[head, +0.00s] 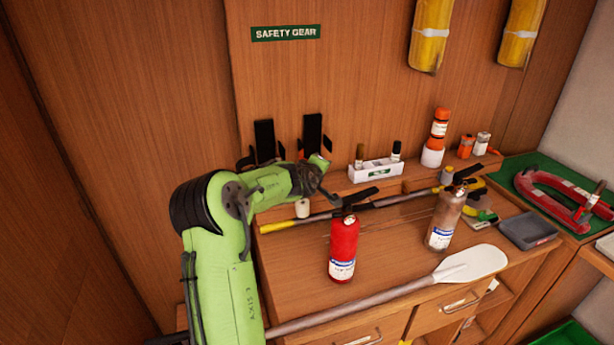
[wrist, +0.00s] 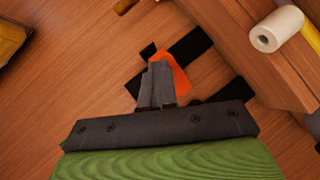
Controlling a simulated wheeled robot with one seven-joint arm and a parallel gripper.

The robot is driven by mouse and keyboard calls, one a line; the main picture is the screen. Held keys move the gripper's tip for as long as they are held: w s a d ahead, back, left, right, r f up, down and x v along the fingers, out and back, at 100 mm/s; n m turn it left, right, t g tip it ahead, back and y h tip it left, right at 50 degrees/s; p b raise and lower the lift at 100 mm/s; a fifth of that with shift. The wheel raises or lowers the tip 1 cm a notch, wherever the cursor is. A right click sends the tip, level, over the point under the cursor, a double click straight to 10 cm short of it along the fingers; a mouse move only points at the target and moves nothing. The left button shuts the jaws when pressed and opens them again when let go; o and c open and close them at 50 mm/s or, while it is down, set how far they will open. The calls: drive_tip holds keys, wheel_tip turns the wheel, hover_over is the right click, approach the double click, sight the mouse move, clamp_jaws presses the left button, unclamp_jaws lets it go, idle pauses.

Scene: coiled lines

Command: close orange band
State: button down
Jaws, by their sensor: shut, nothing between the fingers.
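The orange band (wrist: 172,76) shows in the wrist view as a short orange flap beside a black wall bracket (wrist: 195,50). My gripper (wrist: 157,72) is shut and empty, its fingertips in front of the band and overlapping it in the picture. I cannot tell whether they touch. In the head view two black brackets stand on the wood panel, a left one (head: 265,138) and a right one (head: 312,130). A bit of orange shows beside the right one. My arm's end is just below them, and its fingertips are not clear there.
A red extinguisher (head: 343,248) and a grey one (head: 444,220) stand on the bench, right of my arm. A long paddle (head: 470,264) lies along the front. A white holder (head: 375,171) stands right of the brackets. A pale roll (wrist: 276,29) is near in the wrist view.

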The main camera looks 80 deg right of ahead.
drive_tip(key=shift+s+d+b, duration=0.5)
drive_tip(key=shift+s+d, duration=0.85)
drive_tip(key=shift+s, duration=0.25)
